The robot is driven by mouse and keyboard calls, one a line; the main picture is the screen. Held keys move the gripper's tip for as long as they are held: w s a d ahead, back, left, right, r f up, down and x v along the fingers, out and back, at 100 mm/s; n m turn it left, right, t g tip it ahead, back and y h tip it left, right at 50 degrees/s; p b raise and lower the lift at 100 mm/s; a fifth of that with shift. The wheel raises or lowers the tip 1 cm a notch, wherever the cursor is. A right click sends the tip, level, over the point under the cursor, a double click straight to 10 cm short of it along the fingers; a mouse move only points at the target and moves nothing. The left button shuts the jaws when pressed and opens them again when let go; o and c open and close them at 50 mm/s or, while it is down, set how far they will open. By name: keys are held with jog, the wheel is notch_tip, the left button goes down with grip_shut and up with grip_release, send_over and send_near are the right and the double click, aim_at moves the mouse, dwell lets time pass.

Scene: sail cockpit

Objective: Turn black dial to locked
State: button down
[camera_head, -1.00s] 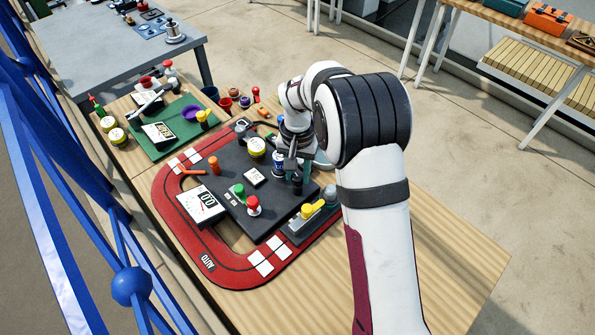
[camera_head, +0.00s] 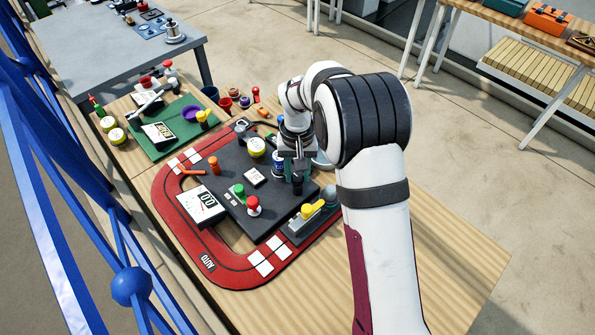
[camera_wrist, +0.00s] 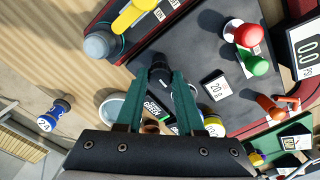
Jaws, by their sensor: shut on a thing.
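The black dial (camera_wrist: 159,72) stands on the dark panel (camera_wrist: 215,55), between the two green fingers of my gripper (camera_wrist: 157,85) in the wrist view. My gripper is shut on it. In the head view my gripper (camera_head: 294,172) points down at the panel's right side, with the black dial (camera_head: 297,187) low between its fingers and partly hidden. A small label with white print (camera_wrist: 157,108) lies beside the dial. I cannot read the dial's setting.
A green knob (camera_head: 238,190), a red knob (camera_head: 253,203) and a yellow lever (camera_head: 311,210) stand near the dial. A white meter (camera_head: 202,203) is at the left. The wooden table (camera_head: 440,235) is clear at right.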

aim_at(298, 176)
jog(key=c, duration=0.5)
grip_release()
jog(key=shift+r, duration=0.1)
notch_tip(298, 176, up, 16)
jog(key=shift+f, duration=0.15)
jog(key=s+d+r+m, duration=0.1)
jog(key=s+d+r, duration=0.15)
jog(key=s, duration=0.35)
jog(key=s+d+r+m, duration=0.1)
jog(key=s+d, duration=0.2)
jog(key=s, duration=0.4)
jog(key=s+f+m, duration=0.1)
jog(key=s+f, duration=0.1)
jog(key=s, duration=0.4)
jog(key=s+d+f+m+y, duration=0.1)
jog(key=s, duration=0.5)
jog(key=s+d+f+m, duration=0.1)
jog(key=s+f, duration=0.1)
jog(key=s, duration=0.4)
jog(key=shift+d+f+m+y, duration=0.2)
jog(key=shift+f+m+y, duration=0.15)
jog(key=shift+m+y, duration=0.05)
